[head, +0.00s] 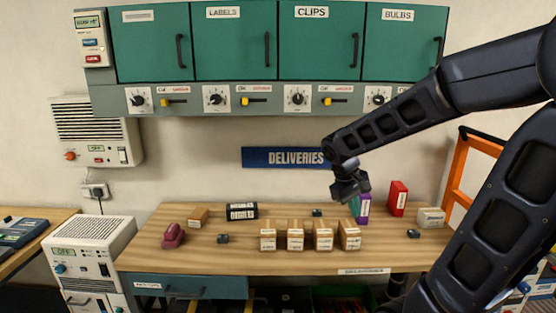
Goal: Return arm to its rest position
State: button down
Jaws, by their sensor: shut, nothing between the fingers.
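My arm comes in from the right and reaches over the wooden bench (210,263). My gripper (348,198) hangs above the right half of the bench, pointing down, and is shut and empty. It partly covers a purple and green box (364,207) behind it; I cannot tell any gap between them from this view. Several small brown boxes (323,240) stand in a row near the front of the bench, below and left of the gripper.
A red box (398,198) and a pale box (431,217) stand at the bench's right. A maroon object (173,236) and a black case (242,211) stand left. Green cabinets (235,40) hang above. An orange frame (459,170) stands behind my arm.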

jog(key=s+d+r+m+t+y, duration=0.3)
jog(key=s+d+r+m, duration=0.2)
jog(key=s+r+m, duration=0.1)
jog(key=shift+s+d+r+t+y, duration=0.15)
jog(key=shift+s+r+t+y, duration=0.25)
jog(key=shift+s, duration=0.35)
